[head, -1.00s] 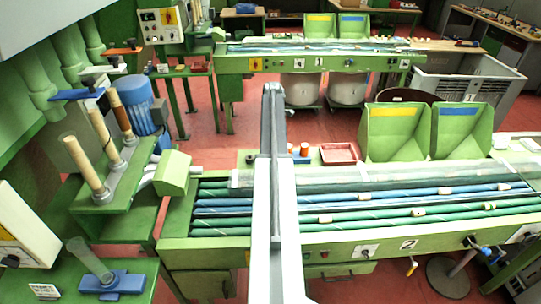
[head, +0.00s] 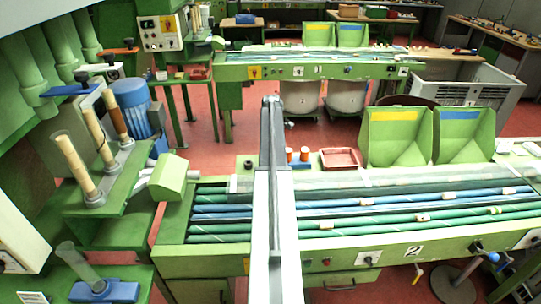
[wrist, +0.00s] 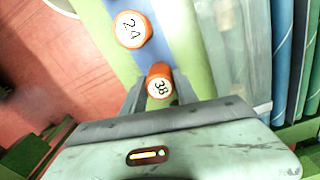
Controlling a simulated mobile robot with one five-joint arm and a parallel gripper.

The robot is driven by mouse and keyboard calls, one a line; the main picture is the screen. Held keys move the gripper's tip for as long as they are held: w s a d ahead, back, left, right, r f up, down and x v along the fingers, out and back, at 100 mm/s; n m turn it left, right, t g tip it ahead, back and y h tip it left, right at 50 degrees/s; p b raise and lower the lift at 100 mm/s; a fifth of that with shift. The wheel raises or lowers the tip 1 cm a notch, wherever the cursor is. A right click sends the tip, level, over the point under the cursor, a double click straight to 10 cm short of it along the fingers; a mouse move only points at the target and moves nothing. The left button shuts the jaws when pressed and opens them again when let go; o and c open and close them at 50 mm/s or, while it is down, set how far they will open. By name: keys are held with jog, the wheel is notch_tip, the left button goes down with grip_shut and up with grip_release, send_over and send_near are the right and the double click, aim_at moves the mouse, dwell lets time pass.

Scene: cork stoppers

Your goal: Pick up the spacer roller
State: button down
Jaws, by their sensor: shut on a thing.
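Two orange rollers with white numbered tops show in the wrist view. The roller marked 38 (wrist: 160,84) is between the fingers of my gripper (wrist: 159,90), which is shut on it. The roller marked 24 (wrist: 131,29) stands free, a little further off, on a blue strip (wrist: 152,48). In the head view, two orange rollers (head: 305,154) show on a blue holder just right of my arm; their numbers are too small to read. My gripper is hidden behind my arm there.
A red tray (head: 340,158) lies right of the rollers. Two green bins (head: 396,135) stand further right. The green machine bench (head: 345,249) carries long green and blue rods. A dark ring (head: 248,164) lies left of my arm.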

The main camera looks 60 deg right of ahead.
notch_tip(320, 180, up, 4)
jog(key=p, duration=0.3)
jog(key=shift+p, duration=0.4)
jog(key=s+a, duration=1.1)
jog(key=shift+s+a+r+p, duration=0.2)
jog(key=shift+r+p, duration=0.25)
